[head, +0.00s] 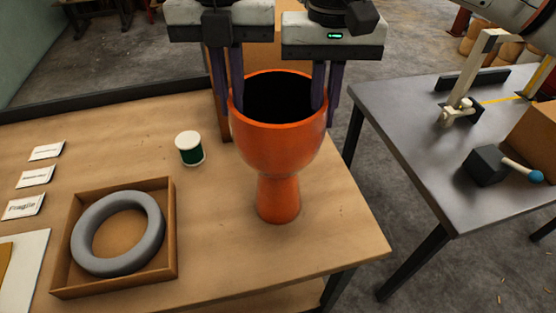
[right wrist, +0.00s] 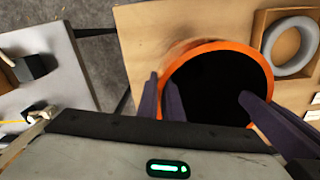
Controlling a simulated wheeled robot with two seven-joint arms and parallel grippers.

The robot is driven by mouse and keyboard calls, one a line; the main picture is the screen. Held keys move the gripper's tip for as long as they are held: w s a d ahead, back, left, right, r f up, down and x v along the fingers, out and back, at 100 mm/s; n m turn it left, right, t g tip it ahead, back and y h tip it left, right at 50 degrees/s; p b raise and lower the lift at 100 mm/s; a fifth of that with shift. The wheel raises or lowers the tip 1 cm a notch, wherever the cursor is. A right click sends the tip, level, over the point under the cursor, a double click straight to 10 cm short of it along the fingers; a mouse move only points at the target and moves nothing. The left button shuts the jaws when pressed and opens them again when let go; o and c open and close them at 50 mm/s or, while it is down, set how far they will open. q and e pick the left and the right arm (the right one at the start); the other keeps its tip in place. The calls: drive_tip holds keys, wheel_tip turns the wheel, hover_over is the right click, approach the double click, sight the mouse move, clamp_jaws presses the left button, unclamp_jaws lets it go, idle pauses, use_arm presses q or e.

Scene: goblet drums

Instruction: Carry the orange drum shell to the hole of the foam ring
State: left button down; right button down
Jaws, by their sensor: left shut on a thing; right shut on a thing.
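The orange drum shell (head: 278,150) is a goblet shape, upright with its dark open mouth up, right of the middle of the wooden table in the head view. Its orange rim (right wrist: 218,44) shows in the right wrist view. My left gripper (head: 230,115) is shut on the left side of its rim. My right gripper (head: 325,110) is shut on the right side of its rim. I cannot tell whether the foot touches the table. The grey foam ring (head: 82,232) lies flat in a shallow wooden tray (head: 172,240) at the left, its hole clear.
White label cards (head: 35,176) lie at the far left. A grey metal table (head: 410,125) with a mallet (head: 490,166) stands to the right, across a gap.

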sight(326, 96)
use_arm(q)
drive_tip(key=shift+r, duration=0.2)
use_arm(e)
drive_tip(key=shift+r, duration=0.15)
